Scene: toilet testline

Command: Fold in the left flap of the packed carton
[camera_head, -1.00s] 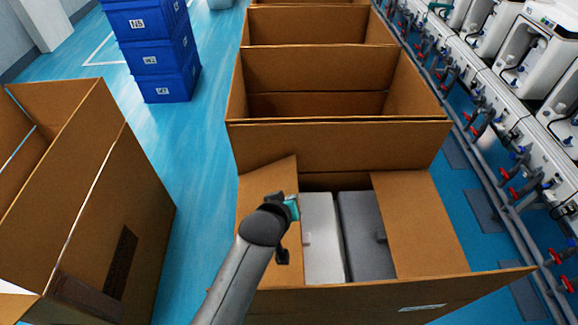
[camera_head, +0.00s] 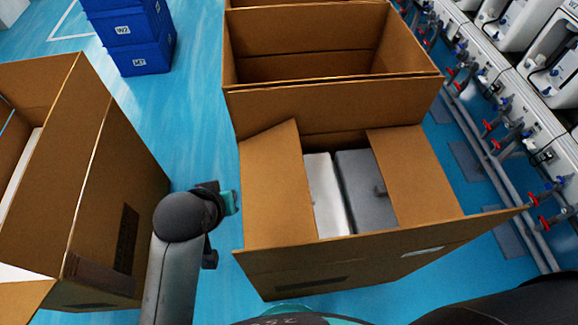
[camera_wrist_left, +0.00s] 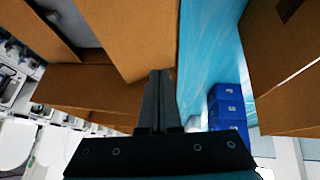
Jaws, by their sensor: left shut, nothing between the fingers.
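The packed carton (camera_head: 330,262) stands open in front of me, with a white item (camera_head: 325,195) and a grey item (camera_head: 365,190) inside. Its left flap (camera_head: 275,190) is turned inward over the left part of the opening, its far corner raised. The right flap (camera_head: 415,172) also slants inward. The near flap (camera_head: 470,228) sticks outward. My left gripper (camera_head: 229,203) is just outside the carton's left side, apart from the flap. In the left wrist view my left gripper (camera_wrist_left: 160,75) is shut and empty, with cardboard beyond it. My right gripper is out of view.
Another open carton (camera_head: 120,190) stands at the left, across a strip of blue floor. More open cartons (camera_head: 330,105) are lined up behind. Blue crates (camera_head: 140,50) are stacked at the far left. A pipe rail with red valves (camera_head: 490,125) runs along the right.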

